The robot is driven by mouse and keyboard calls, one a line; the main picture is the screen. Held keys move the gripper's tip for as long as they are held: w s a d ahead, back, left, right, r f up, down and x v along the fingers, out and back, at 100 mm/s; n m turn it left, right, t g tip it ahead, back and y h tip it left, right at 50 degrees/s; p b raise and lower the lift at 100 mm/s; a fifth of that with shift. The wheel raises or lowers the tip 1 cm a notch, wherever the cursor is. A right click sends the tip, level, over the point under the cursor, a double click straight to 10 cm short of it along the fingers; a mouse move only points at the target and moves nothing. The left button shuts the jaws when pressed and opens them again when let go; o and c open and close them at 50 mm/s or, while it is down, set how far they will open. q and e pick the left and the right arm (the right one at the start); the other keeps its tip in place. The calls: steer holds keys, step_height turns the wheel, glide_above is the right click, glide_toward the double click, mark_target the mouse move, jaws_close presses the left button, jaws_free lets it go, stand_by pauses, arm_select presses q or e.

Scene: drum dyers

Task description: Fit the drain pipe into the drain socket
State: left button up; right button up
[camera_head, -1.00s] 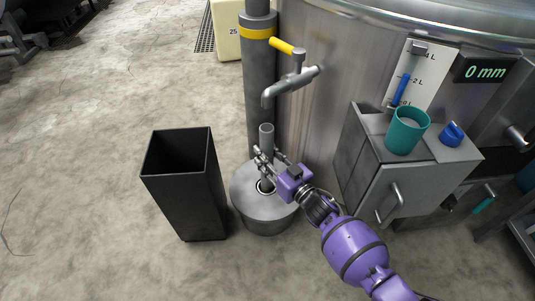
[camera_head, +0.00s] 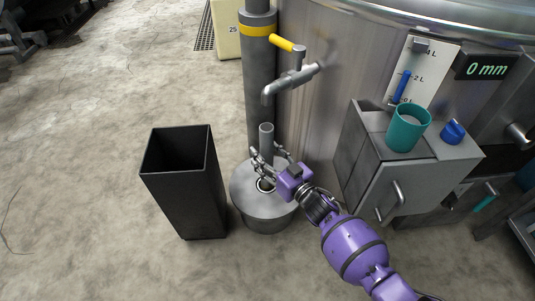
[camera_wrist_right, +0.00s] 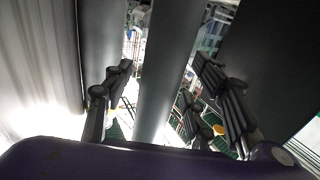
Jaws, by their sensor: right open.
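The grey drain pipe (camera_head: 266,137) stands upright above the round grey base, under the tap. Its lower part is partly hidden by my fingers. The drain socket (camera_head: 264,186) shows as a pale ring on top of the base; I cannot tell how deep the pipe sits in it. My right gripper (camera_head: 267,157) is open, its fingers spread either side of the pipe. In the right wrist view the pipe (camera_wrist_right: 168,65) runs between the two fingers, with gaps on both sides. My left gripper is not in view.
A tall black open bin (camera_head: 185,190) stands just left of the base. A thick grey column (camera_head: 258,80) rises behind the pipe. The tap (camera_head: 285,85) hangs above. A grey cabinet (camera_head: 400,180) with a teal cup (camera_head: 407,132) is on the right.

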steer(key=shift+s+d+f, duration=0.1)
steer(key=v, duration=1.2)
